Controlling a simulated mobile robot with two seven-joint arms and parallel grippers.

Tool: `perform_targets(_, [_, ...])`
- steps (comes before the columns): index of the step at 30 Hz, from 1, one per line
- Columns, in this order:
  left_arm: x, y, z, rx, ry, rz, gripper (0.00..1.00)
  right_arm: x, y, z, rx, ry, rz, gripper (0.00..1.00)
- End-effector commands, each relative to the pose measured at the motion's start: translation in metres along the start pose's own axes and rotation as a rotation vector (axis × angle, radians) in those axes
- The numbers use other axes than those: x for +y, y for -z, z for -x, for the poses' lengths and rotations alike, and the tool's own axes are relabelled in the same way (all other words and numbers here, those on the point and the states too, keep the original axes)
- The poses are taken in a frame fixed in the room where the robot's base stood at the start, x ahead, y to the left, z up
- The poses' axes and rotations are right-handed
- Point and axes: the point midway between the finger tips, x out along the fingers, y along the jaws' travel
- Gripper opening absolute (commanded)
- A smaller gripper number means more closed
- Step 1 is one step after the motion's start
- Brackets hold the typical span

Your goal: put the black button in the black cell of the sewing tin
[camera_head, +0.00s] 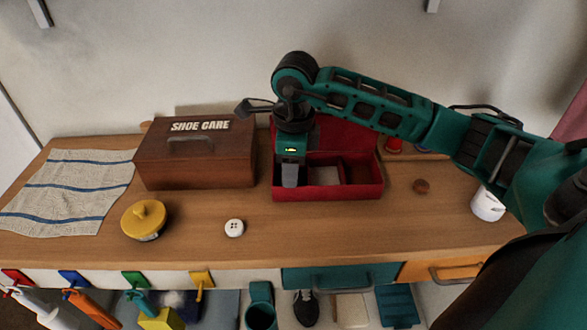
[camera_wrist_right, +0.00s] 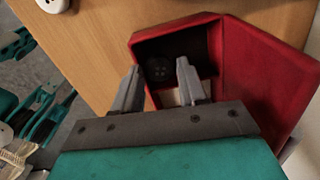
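The sewing tin (camera_head: 325,193) is a red box on the counter with its lid raised behind it. It has a dark left cell, a pale middle cell and a reddish right cell. My right gripper (camera_head: 289,183) points down at the left cell. In the right wrist view my right gripper (camera_wrist_right: 160,72) has its fingers spread over the black cell. The black button (camera_wrist_right: 158,70) lies in that dark cell, between and beyond the fingertips, with a gap on each side. The gripper hides the button in the head view. My left gripper is not in view.
A white button (camera_head: 234,228) lies on the counter in front of the tin. A brown shoe care box (camera_head: 195,165) stands close to the tin's left. A yellow lidded tin (camera_head: 144,219) and a striped cloth (camera_head: 68,190) are farther left.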

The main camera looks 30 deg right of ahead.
Motion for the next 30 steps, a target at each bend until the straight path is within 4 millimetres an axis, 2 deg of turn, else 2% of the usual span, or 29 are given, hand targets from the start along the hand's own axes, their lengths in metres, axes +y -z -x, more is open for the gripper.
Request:
perform_targets(1, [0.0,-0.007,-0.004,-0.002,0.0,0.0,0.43,0.02,0.006,-0.045,0.047,-0.053,0.005,0.43])
perform_targets(6, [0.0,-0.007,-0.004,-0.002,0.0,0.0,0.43,0.02,0.006,-0.045,0.048,-0.053,0.006,0.59])
perform_targets(16, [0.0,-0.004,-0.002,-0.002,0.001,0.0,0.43,0.02,0.006,-0.041,0.048,-0.052,0.005,0.59])
perform_targets(20, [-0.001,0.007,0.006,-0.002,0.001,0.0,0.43,0.019,0.005,-0.028,0.047,-0.053,0.005,0.59])
perform_targets(22, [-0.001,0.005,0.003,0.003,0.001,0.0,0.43,0.018,0.004,-0.018,0.044,-0.05,0.007,0.59])
perform_targets(30, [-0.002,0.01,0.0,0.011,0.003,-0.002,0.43,0.015,0.001,0.049,0.043,-0.052,0.012,0.59])
